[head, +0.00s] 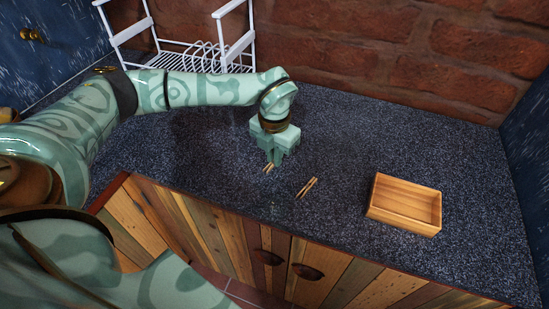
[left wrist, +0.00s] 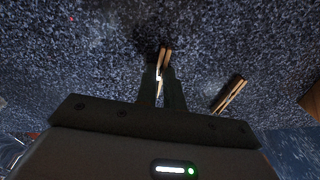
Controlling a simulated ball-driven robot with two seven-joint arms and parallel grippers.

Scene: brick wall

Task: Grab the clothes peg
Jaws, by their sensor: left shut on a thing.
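One wooden clothes peg (head: 268,168) is at the tips of my left gripper (head: 273,163), low over the dark speckled countertop. In the left wrist view the same peg (left wrist: 164,58) sits between the two fingers of the gripper (left wrist: 162,75), which are shut on it. Part of the peg is hidden by the fingers. A second wooden clothes peg (head: 307,187) lies on the counter to the right of the gripper, apart from it, and also shows in the left wrist view (left wrist: 230,94). My right gripper is not in view.
An open wooden box (head: 405,204) stands on the counter at the right. A white wire rack (head: 190,58) stands at the back left by the brick wall (head: 400,50). The countertop (head: 350,130) between is clear. Wooden cabinet doors (head: 225,235) are below its front edge.

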